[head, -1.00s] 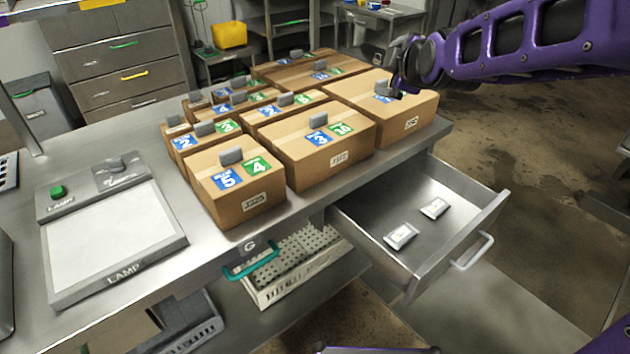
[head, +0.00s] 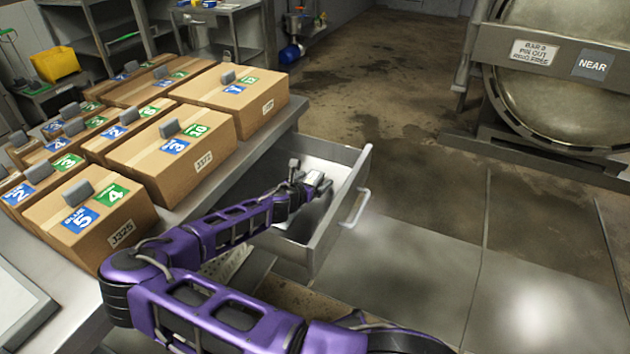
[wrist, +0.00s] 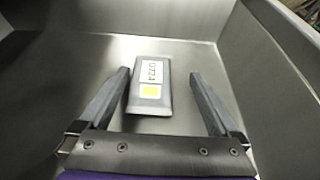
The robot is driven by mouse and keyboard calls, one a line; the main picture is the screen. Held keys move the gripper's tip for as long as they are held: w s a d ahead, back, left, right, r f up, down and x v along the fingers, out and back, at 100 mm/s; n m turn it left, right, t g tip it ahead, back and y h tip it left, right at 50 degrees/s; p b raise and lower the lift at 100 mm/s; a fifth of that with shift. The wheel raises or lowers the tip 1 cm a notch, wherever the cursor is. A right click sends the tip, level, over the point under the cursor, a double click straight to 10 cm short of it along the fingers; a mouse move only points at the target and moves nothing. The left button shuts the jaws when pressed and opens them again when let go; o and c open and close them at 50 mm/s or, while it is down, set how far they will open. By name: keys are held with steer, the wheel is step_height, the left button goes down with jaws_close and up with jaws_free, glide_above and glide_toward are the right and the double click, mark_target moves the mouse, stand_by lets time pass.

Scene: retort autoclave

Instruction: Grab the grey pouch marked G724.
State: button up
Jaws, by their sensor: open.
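A grey pouch (wrist: 150,88) lies flat on the bottom of the open metal drawer (head: 352,165). My gripper (wrist: 158,76) is open and empty, with one finger on each side of the pouch in the wrist view. The fingers look apart from the pouch; how high they are above the drawer floor I cannot tell. In the head view my gripper (head: 312,180) is inside the drawer, and my arm hides most of the drawer's contents, including the pouch.
Drawer walls (wrist: 240,60) rise close around my gripper. Cardboard boxes (head: 180,155) with blue and green labels crowd the steel table left of the drawer. A large round vessel (head: 570,80) marked NEAR stands at the right. The floor between is clear.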

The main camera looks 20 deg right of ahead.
steer(key=c, duration=1.5)
